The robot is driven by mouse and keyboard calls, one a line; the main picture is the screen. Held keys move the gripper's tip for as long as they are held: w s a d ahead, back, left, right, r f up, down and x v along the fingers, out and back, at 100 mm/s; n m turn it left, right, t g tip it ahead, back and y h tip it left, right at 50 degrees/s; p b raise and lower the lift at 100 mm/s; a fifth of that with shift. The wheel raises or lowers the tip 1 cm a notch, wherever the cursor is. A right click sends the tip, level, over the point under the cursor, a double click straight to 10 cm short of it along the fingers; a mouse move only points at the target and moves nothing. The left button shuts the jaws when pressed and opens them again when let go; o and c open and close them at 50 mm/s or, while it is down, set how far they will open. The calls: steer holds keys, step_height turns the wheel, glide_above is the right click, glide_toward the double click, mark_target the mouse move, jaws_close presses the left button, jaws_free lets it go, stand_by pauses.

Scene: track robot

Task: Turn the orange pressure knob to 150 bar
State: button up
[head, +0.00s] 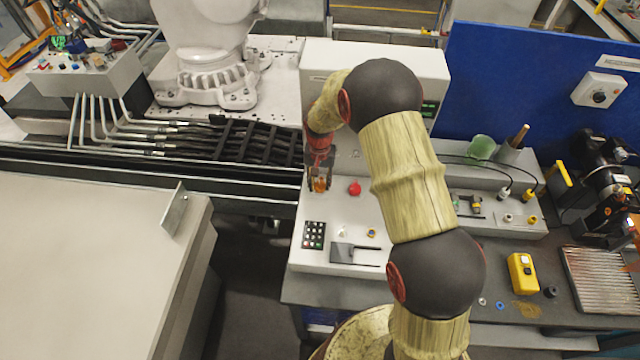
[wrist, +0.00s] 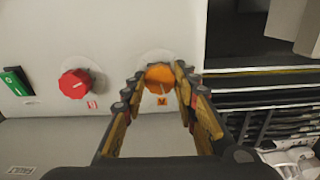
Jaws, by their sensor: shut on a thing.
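The orange knob (wrist: 160,79) sits on the pale panel in the wrist view, with a light pointer mark on its face. A small orange label is just below it. My gripper (wrist: 163,77) has its two fingers on either side of the knob, closed on it. In the head view my gripper (head: 319,180) reaches down to the left part of the white console (head: 330,225), and the orange knob (head: 320,185) shows between its fingers. The scale around the knob is too small to read, so the set pressure cannot be told.
A red knob (wrist: 75,83) is left of the orange one, also seen in the head view (head: 355,188). A green switch (wrist: 16,81) is further left. A keypad (head: 314,235) lies in front of my gripper. Dark cable tracks (wrist: 275,100) run to the right in the wrist view.

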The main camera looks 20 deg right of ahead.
mark_target(320, 185)
steer(key=m, duration=0.4)
steer(key=shift+b, duration=0.3)
steer(key=shift+w+m, duration=0.1)
steer(key=shift+m, duration=2)
steer(key=o, duration=1.2)
steer(key=shift+c, duration=0.2)
step_height(320, 185, up, 12)
steer(key=shift+f, duration=0.1)
